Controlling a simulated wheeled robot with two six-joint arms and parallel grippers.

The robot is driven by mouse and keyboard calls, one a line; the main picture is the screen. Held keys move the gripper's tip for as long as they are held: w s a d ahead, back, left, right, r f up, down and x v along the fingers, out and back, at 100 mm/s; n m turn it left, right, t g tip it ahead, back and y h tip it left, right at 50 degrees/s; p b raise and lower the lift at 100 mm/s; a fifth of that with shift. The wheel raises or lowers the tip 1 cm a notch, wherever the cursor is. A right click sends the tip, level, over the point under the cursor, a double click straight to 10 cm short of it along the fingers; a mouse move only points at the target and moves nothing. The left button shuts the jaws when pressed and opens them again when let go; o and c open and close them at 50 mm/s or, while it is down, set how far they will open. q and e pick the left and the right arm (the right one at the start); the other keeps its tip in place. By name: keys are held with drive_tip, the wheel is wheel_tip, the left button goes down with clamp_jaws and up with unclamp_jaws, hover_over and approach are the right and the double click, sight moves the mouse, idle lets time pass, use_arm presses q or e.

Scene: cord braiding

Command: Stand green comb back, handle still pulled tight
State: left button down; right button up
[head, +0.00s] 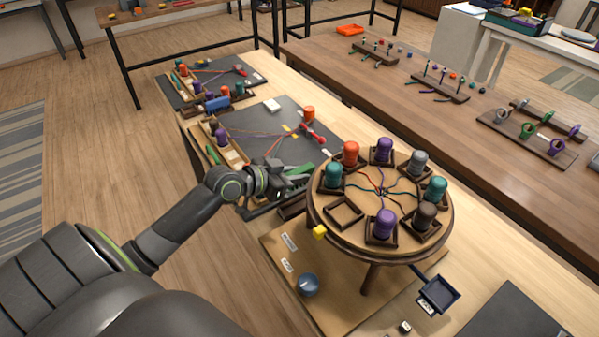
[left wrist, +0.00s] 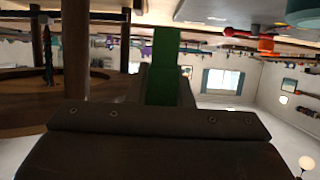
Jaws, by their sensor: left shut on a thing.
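My left gripper (head: 283,187) is shut on the green comb (head: 300,170), at the left edge of the round braiding stand (head: 345,238). In the left wrist view the green comb (left wrist: 165,65) shows as a flat green bar standing out from between the dark fingers. The comb's far end and teeth are not clear, and the gripper hides part of it. A dark wooden holder (head: 291,208) sits just below the gripper; I cannot tell whether the comb touches it. My right gripper is out of view.
The stand carries several bobbins in square sockets, with cords meeting at its middle; one front-left socket (head: 343,212) is empty. Dark mats with bobbins lie behind.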

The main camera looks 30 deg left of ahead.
sight(297, 187)
use_arm(q)
wheel_tip(297, 187, down, 4)
drive_tip(key=b, duration=0.2)
drive_tip(key=shift+w+r+b, duration=0.1)
drive_tip(key=shift+r+b, duration=0.05)
drive_tip(key=shift+b, duration=0.25)
drive_tip(key=shift+f+b, duration=0.5)
drive_tip(key=shift+f, duration=0.3)
idle(0.6)
drive_tip(key=shift+f+b, duration=1.4)
drive_tip(key=shift+b, duration=0.1)
drive_tip(key=c, duration=1.2)
unclamp_jaws()
